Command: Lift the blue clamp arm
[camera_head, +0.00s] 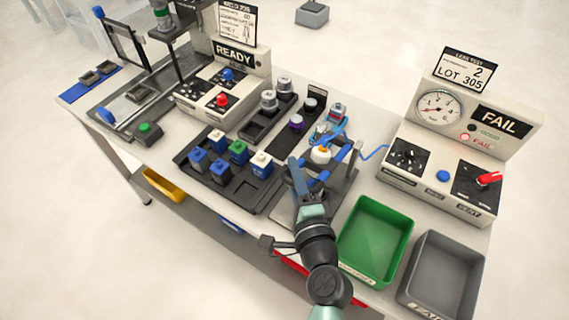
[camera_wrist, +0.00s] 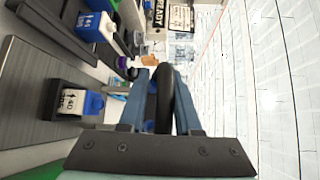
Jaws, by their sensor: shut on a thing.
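The blue clamp arm (camera_head: 342,151) is on the dark test fixture (camera_head: 340,190), right of the block rack. A white part with an orange top (camera_head: 321,154) sits in the fixture. My gripper (camera_head: 296,166) reaches in from the front, at the left side of the fixture. In the wrist view, my gripper (camera_wrist: 164,80) has its blue-grey fingers on both sides of a dark rounded bar, with a bit of blue beside it. It is shut on this bar, which looks like part of the clamp arm. The fingers hide much of the contact.
A green tray (camera_head: 348,272) and a grey tray (camera_head: 405,292) stand right of my arm. The leak tester (camera_head: 440,190) reads FAIL behind them. A rack (camera_head: 190,160) with several blue, green and white blocks is at the left. The READY station (camera_head: 215,112) is farther back.

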